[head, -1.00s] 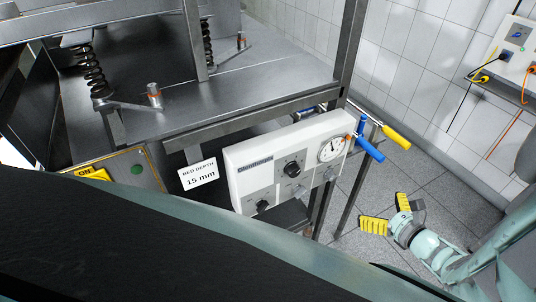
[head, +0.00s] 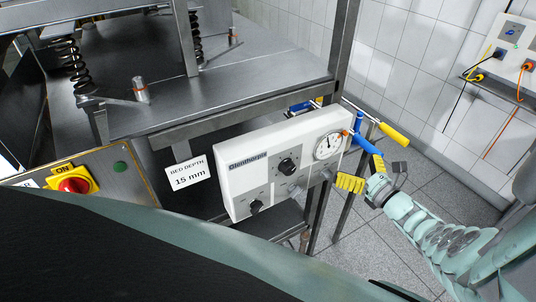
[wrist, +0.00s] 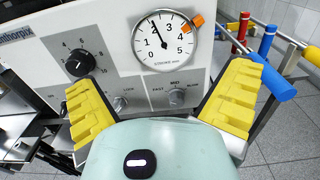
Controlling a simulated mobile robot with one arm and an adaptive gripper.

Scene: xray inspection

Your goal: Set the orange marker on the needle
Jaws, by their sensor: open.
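The orange marker (wrist: 196,20) is a small block on the upper right rim of the round stroke gauge (wrist: 164,58), near the 4. It also shows in the head view (head: 346,133), at the right edge of the gauge (head: 321,153). The thin dark needle (wrist: 157,33) points up and slightly left, well to the left of the marker. My gripper (wrist: 162,82) is open and empty, its yellow fingers spread wide below the gauge in the wrist view. In the head view my gripper (head: 366,172) is at the panel's right side, apart from the marker.
The white panel (head: 235,196) carries several dark knobs. A blue-handled lever (head: 371,160) and a yellow-handled one (head: 393,133) stick out right of the gauge; the blue handle (wrist: 281,86) is close to my right finger. A metal frame stands left, with open floor (head: 350,262) below.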

